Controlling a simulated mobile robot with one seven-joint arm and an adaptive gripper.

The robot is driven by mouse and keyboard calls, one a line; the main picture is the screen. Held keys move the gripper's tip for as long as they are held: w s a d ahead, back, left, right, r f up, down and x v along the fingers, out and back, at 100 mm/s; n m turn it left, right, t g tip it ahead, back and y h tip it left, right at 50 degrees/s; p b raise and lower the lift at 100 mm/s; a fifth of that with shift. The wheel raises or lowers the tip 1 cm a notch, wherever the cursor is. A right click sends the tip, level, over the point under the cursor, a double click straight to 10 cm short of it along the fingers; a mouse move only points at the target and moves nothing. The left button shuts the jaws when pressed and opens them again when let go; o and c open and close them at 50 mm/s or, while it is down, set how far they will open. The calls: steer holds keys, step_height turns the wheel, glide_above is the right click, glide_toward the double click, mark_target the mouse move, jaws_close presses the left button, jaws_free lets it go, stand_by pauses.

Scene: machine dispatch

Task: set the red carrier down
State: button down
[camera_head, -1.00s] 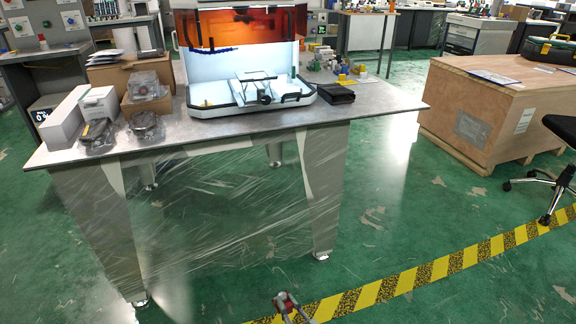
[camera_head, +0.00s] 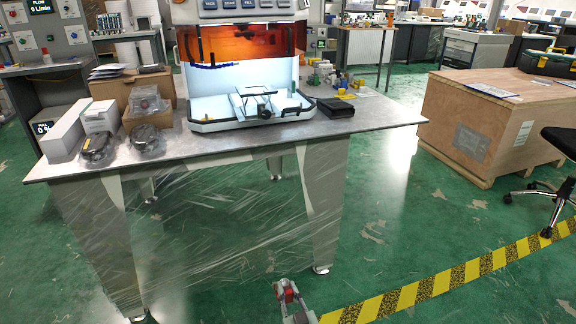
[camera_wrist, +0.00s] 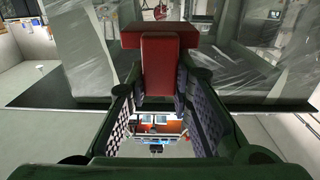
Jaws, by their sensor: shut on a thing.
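A red carrier (camera_wrist: 160,66), a block with a wider red bar across its top, fills the space between the fingertips in the wrist view. My gripper (camera_wrist: 160,88) is shut on it, with a finger on each side. In the head view my gripper (camera_head: 287,291) shows small at the bottom, in front of the table and below its top. A small red part of the carrier (camera_head: 287,289) shows there, mostly hidden by the fingers. What lies under the carrier cannot be told.
A grey table (camera_head: 385,130) with plastic-wrapped legs stands ahead. On it are an orange-hooded machine (camera_head: 240,45), a black box (camera_head: 336,107), cartons (camera_head: 62,135) and bagged parts (camera_head: 145,138). A wooden crate (camera_head: 470,140) stands right. Yellow-black tape (camera_head: 435,283) crosses the green floor.

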step_height(320, 180, down, 11)
steer(key=s+n+g+y, duration=0.1)
steer(key=s+n+y, duration=0.1)
steer(key=y, duration=0.1)
steer(key=shift+s+f+y, duration=0.15)
steer(key=shift+f+y, duration=0.05)
steer(key=shift+y, duration=0.1)
